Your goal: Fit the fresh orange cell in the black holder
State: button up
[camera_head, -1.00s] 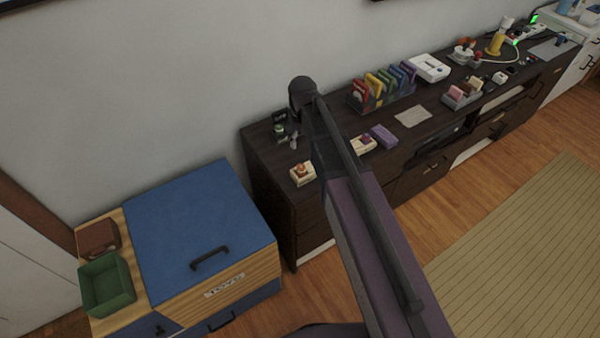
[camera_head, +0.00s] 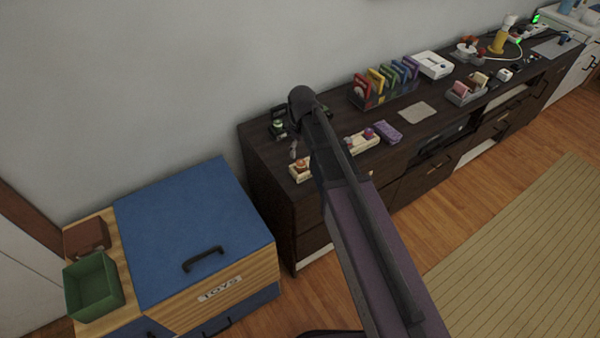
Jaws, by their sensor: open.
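A small dark holder-like object (camera_head: 279,113) stands at the left end of the dark cabinet top, with a small greenish piece at its front. It may be the black holder, but it is too small to be sure. Small orange items (camera_head: 471,40) show towards the far right end; I cannot tell whether one is the fresh cell. My arm crosses the middle of the view and hides part of the cabinet top. My gripper (camera_head: 293,150) is mostly hidden behind it; only a small grey part shows, above the cabinet's left end, apparently empty.
A rack of coloured cases (camera_head: 385,85), a white box (camera_head: 433,64) and a yellow lamp (camera_head: 499,42) stand farther right. A blue-lidded toy chest (camera_head: 195,230) bears a green bin (camera_head: 93,288).

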aim_at(300, 162)
jog(key=shift+f+b, duration=0.45)
jog(key=shift+f, duration=0.25)
jog(key=shift+f, duration=0.1)
jog(key=shift+s+a+f+b, duration=0.15)
jog(key=shift+f+b, duration=2.35)
jog(key=shift+b, duration=0.1)
grip_shut()
